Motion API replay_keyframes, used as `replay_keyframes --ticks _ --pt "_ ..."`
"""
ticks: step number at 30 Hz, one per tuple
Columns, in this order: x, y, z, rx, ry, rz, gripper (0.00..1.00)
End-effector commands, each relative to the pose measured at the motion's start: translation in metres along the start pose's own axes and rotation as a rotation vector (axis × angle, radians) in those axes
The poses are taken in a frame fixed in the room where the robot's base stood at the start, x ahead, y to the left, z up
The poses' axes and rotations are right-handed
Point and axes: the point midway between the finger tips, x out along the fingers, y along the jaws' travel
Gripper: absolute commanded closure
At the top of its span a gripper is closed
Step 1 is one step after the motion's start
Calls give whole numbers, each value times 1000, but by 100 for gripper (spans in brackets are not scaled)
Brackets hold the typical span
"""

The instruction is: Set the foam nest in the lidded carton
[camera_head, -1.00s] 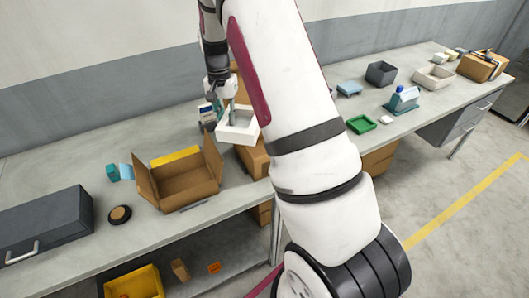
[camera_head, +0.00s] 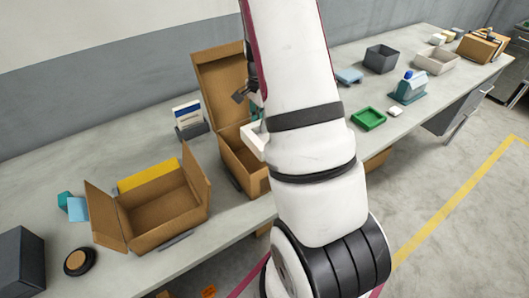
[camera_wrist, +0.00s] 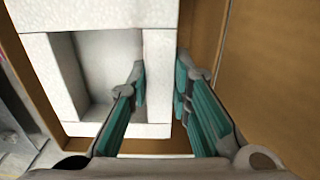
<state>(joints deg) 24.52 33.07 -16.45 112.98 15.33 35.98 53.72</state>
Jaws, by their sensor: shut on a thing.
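The foam nest is a white block with a square recess. My gripper (camera_wrist: 162,72) is shut on its right wall in the wrist view, with one teal finger in the recess and one outside. The foam nest (camera_wrist: 155,55) has brown carton walls around it in that view; how deep it sits is unclear. In the head view a corner of the foam nest (camera_head: 254,140) shows at the right of the lidded carton (camera_head: 237,160), and my arm hides the rest. The carton's lid (camera_head: 220,85) stands upright at the back.
An open carton (camera_head: 155,222) with flaps out and a yellow strip stands to the left. A small rack (camera_head: 190,122) stands behind. A green tray (camera_head: 368,119), a grey bin (camera_head: 381,58) and a teal item (camera_head: 408,92) are on the right bench.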

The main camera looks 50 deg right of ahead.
Motion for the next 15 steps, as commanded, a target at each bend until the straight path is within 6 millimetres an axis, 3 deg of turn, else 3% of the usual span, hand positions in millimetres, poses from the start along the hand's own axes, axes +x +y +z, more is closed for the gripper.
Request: replay_keyframes --ticks 6,15 --pt "37 3 -1 0 -1 5 100" --pt "69 2 0 0 -1 4 100"
